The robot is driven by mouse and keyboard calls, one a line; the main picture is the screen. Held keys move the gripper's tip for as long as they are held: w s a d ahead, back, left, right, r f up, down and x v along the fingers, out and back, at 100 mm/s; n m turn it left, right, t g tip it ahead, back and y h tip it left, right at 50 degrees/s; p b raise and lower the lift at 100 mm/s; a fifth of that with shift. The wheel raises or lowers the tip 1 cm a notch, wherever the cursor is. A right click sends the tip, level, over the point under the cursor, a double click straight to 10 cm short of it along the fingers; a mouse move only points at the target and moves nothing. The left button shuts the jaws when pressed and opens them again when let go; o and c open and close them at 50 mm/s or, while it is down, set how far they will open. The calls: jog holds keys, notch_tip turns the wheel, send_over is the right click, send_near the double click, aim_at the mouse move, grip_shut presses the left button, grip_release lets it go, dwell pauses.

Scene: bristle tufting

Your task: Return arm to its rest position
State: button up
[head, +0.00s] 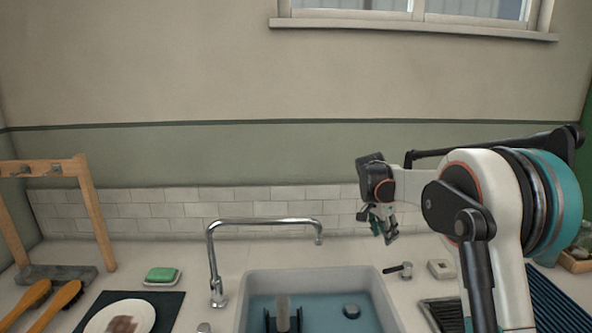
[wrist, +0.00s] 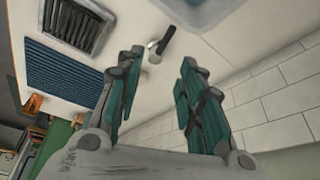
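My gripper (head: 384,226) hangs above the counter, right of the tap and near the tiled back wall. In the wrist view its two teal-padded fingers (wrist: 156,97) stand well apart with nothing between them. My arm is bent and raised at the right of the head view, and it hides part of the counter behind it.
A sink (head: 374,287) with blue water holds an upright grey item (head: 282,312). A chrome tap (head: 213,262) arches over it. A green sponge (head: 162,274), a plate (head: 92,322), two wooden brushes (head: 62,300) and a wooden rack (head: 94,210) are at left. A ribbed blue mat (head: 560,300) is at right.

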jog(key=s+a+r+n+t+y, duration=0.1)
jog(key=s+a+r+n, duration=0.1)
jog(key=s+r, duration=0.35)
jog(key=s+a+r+n+t, duration=0.1)
jog(key=s+r+n, duration=0.15)
jog(key=s, duration=0.65)
jog(key=s+a+r+n+t+y, duration=0.1)
jog(key=s+a+r+n, duration=0.1)
jog(key=s+r, duration=0.35)
jog(key=s+a+f+n+t, duration=0.1)
jog(key=s+a+f+n, duration=0.1)
jog(key=s, duration=1)
jog(key=s+a+f+n+t+y, duration=0.1)
jog(key=s+f+n, duration=0.3)
jog(key=s, duration=0.7)
jog(key=shift+s+a+f+y, duration=0.35)
jog(key=shift+a+f, duration=0.15)
jog(key=shift+f, duration=0.3)
jog(key=shift+o, duration=0.5)
